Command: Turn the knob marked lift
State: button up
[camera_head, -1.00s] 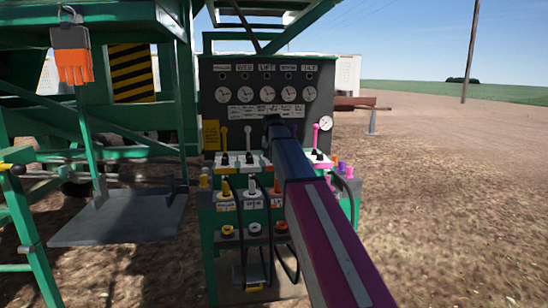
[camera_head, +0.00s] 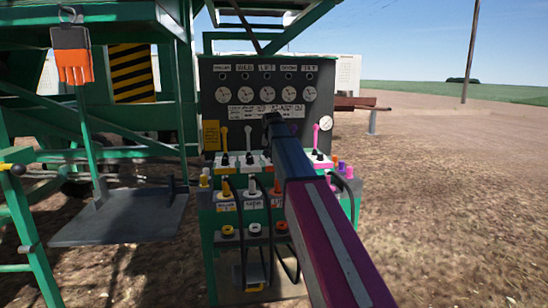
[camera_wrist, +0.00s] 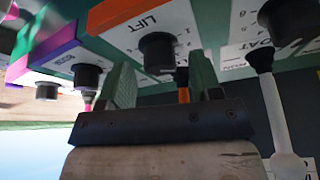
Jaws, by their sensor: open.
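In the wrist view, which looks upside down, an orange-edged block with a white plate (camera_wrist: 140,27) reads LIFT. A black round knob (camera_wrist: 158,50) sits on that plate. My gripper (camera_wrist: 162,82) has its two green-grey fingers apart, one on each side below the knob in the picture. An orange stem with a black top (camera_wrist: 183,92) shows between the fingers, nearer the right one. I cannot tell whether either finger touches anything. In the head view, my arm covers the gripper and much of the lift column, under the LIFT gauge (camera_head: 266,94).
In the head view, yellow (camera_head: 224,138) and pink levers (camera_head: 316,138) stand on the console. Black cables hang in front.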

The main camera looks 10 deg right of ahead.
jog(key=v, duration=1)
jog(key=shift+f, duration=0.1)
